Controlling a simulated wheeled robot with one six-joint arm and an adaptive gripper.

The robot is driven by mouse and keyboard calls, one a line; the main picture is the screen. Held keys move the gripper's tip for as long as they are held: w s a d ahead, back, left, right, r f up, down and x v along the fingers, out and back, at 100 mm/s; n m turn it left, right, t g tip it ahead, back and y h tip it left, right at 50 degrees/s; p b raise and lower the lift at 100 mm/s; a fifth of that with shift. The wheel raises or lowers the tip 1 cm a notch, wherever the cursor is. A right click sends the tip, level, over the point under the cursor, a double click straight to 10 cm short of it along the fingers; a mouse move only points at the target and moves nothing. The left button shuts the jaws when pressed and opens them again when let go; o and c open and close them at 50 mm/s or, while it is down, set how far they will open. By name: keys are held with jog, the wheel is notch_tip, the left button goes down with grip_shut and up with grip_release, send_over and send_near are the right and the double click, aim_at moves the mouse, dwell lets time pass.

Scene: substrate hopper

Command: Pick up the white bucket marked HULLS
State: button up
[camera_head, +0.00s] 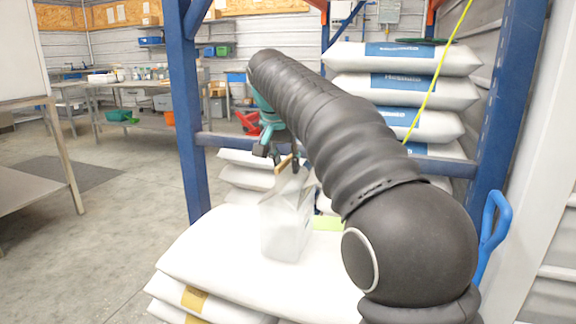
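A white, box-like bucket (287,228) stands upright on the top white sack of the near stack, in the middle of the head view. Its raised handle has a brown grip (283,163). No HULLS marking can be read on the side facing me. My gripper (281,162) is above the bucket, with its dark fingertips at the brown grip. Whether the fingers are closed on the grip or only around it cannot be told. My dark arm hides the area just right of the bucket.
The near stack of white sacks (215,262) fills the front. More sacks (405,88) are piled behind, between blue posts (186,110). A blue handle (494,238) stands at the right. A yellow line (437,72) hangs behind my arm. Open floor (110,235) lies left.

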jog(key=p+v, duration=0.2)
jog(key=v, duration=0.8)
jog(key=shift+s+r+p, duration=0.1)
jog(key=shift+r+p, duration=0.2)
jog(key=shift+p, duration=0.1)
